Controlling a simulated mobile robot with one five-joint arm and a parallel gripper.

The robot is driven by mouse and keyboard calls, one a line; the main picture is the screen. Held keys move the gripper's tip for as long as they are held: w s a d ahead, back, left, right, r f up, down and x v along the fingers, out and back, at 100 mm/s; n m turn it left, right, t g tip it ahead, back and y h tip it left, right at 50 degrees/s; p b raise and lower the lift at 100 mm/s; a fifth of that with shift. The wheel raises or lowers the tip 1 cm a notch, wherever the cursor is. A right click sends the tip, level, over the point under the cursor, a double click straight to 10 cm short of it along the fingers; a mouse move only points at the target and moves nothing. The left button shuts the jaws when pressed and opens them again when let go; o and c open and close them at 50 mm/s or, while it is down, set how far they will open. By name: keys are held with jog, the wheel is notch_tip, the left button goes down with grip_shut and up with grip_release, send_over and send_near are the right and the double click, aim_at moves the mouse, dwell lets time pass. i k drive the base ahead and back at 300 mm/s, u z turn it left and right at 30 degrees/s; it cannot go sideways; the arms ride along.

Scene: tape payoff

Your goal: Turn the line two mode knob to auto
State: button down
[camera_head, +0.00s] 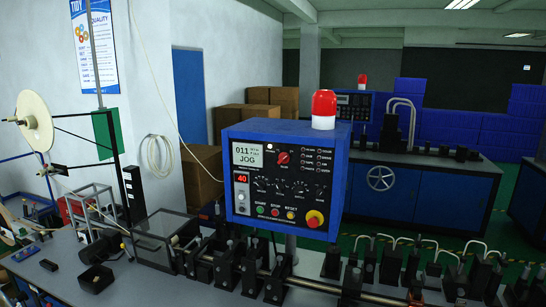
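A blue control box (282,180) stands on a post over the near bench, its dark panel facing me. A red rotary knob (283,157) sits at the upper middle of the panel; its label is too small to read. Left of it, a lit display (248,155) reads "011" and "JOG". A second blue control box (355,105) stands on the machine behind; its knobs are too small to make out. I cannot read a line number on either box. My gripper is not in view.
A red emergency button (314,219) on yellow and several small knobs and buttons share the near panel. Rollers and black blocks (275,275) line the bench below. A pale reel (33,120) stands at left. The space before the panel looks clear.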

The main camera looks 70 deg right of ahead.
aim_at(320, 193)
jog(key=z, duration=0.15)
jog(key=k, duration=1)
jog(key=u, duration=1.2)
jog(key=i, duration=1.65)
jog(key=z, duration=3.45)
jog(key=i, duration=1)
jog(key=u, duration=0.05)
